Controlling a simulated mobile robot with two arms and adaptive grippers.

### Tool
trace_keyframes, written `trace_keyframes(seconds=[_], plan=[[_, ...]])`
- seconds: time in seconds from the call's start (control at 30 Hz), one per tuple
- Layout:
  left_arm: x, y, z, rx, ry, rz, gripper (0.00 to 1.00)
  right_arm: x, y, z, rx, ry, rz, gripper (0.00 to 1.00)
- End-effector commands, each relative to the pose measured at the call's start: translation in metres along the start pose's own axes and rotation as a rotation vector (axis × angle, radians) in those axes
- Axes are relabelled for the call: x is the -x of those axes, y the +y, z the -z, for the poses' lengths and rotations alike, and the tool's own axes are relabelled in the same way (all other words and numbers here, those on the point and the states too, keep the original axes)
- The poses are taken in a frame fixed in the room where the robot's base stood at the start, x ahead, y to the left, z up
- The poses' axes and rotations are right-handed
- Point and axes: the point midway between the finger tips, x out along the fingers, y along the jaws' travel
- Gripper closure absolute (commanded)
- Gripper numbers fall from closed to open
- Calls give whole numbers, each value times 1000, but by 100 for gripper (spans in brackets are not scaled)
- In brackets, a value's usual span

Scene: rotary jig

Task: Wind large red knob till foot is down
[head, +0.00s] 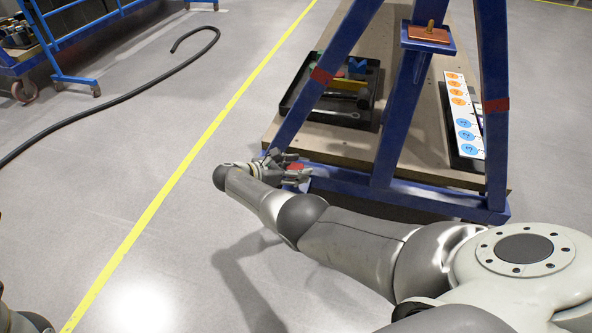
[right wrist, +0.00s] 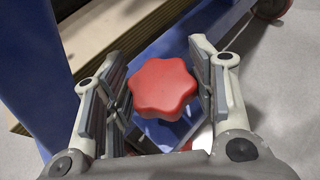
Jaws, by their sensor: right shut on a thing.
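The large red knob (right wrist: 162,87) is a lobed star-shaped handle. In the head view the knob (head: 296,167) shows as a small red patch at the lower left corner of the blue frame (head: 345,182). My right gripper (head: 290,170) reaches it there. The foot is not clearly visible in either view. My left gripper is not in view.
Behind the frame, a wooden pallet table (head: 425,155) carries a black tray (head: 310,115) of tools and a white strip (head: 462,118) with orange and blue circles. A black hose (head: 120,98) and a blue cart (head: 70,40) are at the left. The floor between is open.

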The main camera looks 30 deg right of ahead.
Motion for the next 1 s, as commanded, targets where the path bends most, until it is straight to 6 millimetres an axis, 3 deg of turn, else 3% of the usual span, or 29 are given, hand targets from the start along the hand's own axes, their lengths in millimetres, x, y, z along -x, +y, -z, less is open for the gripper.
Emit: trace_keyframes(seconds=[0.23,0.27,0.4,0.77,1.0], plan=[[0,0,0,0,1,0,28,-1,0,0,-1,-1,1,72],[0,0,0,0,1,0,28,-1,0,0,-1,-1,1,44],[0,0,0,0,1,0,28,-1,0,0,-1,-1,0,28],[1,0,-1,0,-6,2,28,3,0,0,0,0,-1,28],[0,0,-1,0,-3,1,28,41,1,0,-1,2,-5,28]])
